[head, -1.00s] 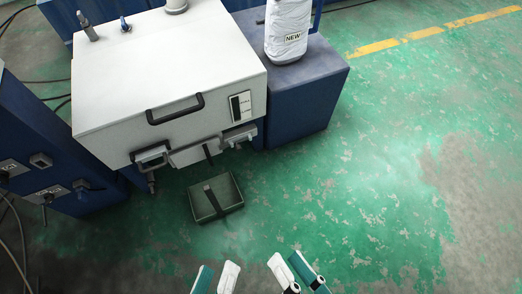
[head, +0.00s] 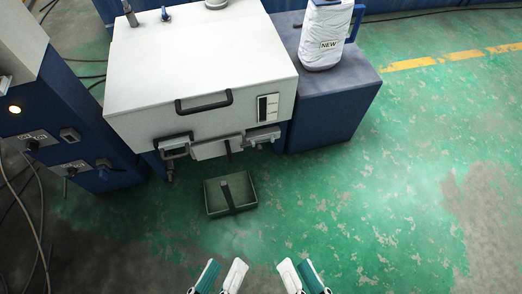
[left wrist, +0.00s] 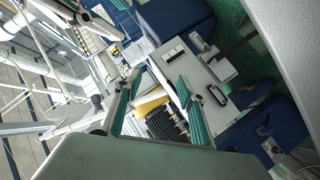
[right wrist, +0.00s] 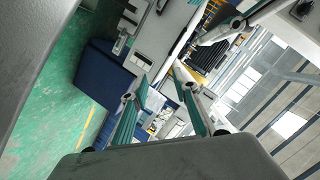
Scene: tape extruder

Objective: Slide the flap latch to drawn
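The white-topped machine (head: 200,65) stands at upper left of centre in the head view. On its front are a flap-like grey plate (head: 217,149), a metal bracket (head: 174,147) to its left and a small metal fitting (head: 262,136) to its right. I cannot tell which of these small parts is the flap latch, or its position. My left gripper (head: 222,268) and right gripper (head: 300,268) are at the bottom edge, well short of the machine. Both wrist views show the teal fingers spread, with nothing between them: left (left wrist: 154,88), right (right wrist: 158,85).
A dark open tray (head: 213,198) lies on the green floor below the machine front. A blue cabinet (head: 107,178) with knobs stands at left. The floor to the right is clear.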

